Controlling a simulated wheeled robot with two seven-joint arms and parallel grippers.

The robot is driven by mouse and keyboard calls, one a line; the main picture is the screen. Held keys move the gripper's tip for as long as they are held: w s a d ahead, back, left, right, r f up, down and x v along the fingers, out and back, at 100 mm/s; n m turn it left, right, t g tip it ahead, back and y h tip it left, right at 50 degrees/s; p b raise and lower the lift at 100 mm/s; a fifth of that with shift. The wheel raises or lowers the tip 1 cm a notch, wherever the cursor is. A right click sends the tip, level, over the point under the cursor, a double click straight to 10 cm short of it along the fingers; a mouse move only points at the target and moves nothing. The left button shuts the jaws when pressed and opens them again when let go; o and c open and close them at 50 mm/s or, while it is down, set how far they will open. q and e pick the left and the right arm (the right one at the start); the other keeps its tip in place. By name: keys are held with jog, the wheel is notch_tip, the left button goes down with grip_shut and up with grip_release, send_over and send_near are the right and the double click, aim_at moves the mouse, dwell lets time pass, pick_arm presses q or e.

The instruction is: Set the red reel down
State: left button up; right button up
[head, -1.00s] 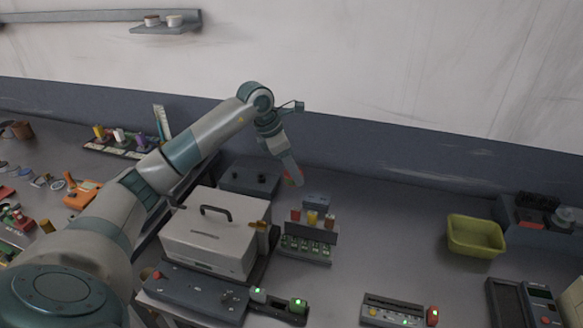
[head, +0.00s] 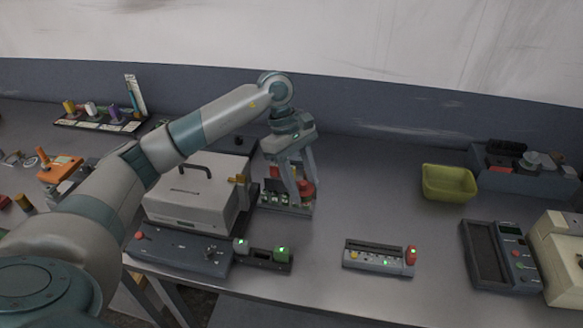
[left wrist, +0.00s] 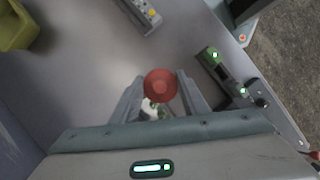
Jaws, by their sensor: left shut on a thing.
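The red reel (head: 306,188) is between the fingers of my left gripper (head: 292,194), which is shut on it. In the left wrist view the round red reel (left wrist: 160,84) shows between the two fingertips (left wrist: 159,92). The gripper points down in front of the small rack (head: 290,208) to the right of the grey case, and partly hides it. Green-lit or pale parts show just under the reel; I cannot tell whether the reel touches anything. My right gripper is not in view.
The grey handled case (head: 195,197) stands close to the left of the gripper. A yellow-green bin (head: 448,184) is at the right. A small panel with a green light (head: 378,258) lies at the front. The bench between the rack and the bin is clear.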

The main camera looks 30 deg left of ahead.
pick_arm(q)
jog(key=s+d+f+m+g+y+b, duration=0.1)
jog(key=s+d+f+m+y+b, duration=0.1)
jog(key=s+m, duration=0.4)
jog(key=s+d+f+m+g+y+b, duration=0.2)
jog(key=s+d+m, duration=0.2)
jog(key=m, duration=0.5)
jog(key=shift+s+d+g, duration=0.2)
jog(key=shift+s+g, duration=0.1)
jog(key=shift+s, duration=0.75)
jog(key=shift+w, duration=0.1)
